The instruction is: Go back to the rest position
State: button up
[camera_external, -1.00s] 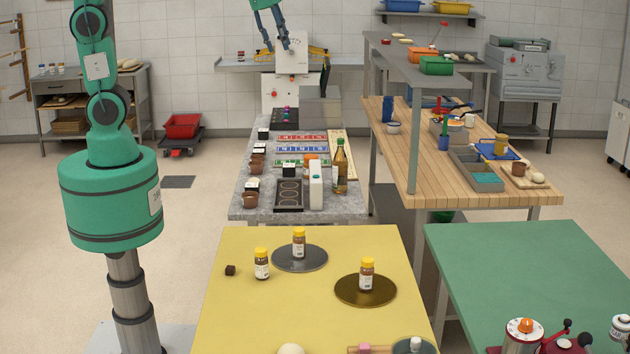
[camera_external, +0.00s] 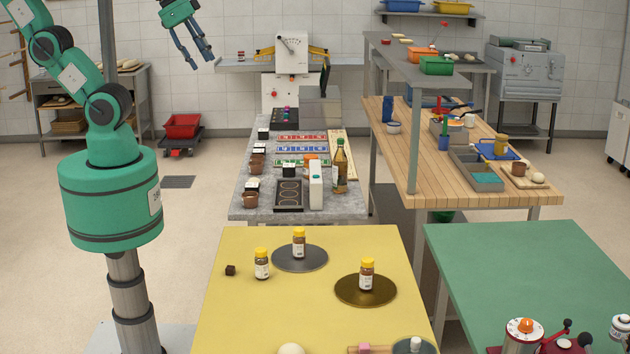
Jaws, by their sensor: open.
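My gripper (camera_external: 203,60) is at the top of the view, left of centre. It is open and empty, its fingers pointing down and to the right. It hangs high in the air, with the back wall behind it and well above the tables. My green arm (camera_external: 72,75) leans to the left, and its upper links run out of the picture at the top left. Nothing touches the gripper.
A yellow table (camera_external: 245,320) bears yellow-capped bottles, one on a grey disc (camera_external: 283,262) and one on a brown disc (camera_external: 350,299). Beyond it stand a cluttered grey counter (camera_external: 353,207) and a wooden table (camera_external: 480,195). A red bin (camera_external: 182,126) stands behind the arm.

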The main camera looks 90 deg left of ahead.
jog(key=shift+s+d+f+n, duration=0.15)
jog(key=shift+s+f, duration=0.1)
jog(key=shift+s, duration=0.15)
jog(key=shift+s+d+f+n, duration=0.15)
jog(key=shift+s+f, duration=0.05)
jog(key=shift+s, duration=0.2)
notch_tip(320, 180, down, 17)
jog(key=b, duration=1.7)
jog(key=shift+f, duration=0.2)
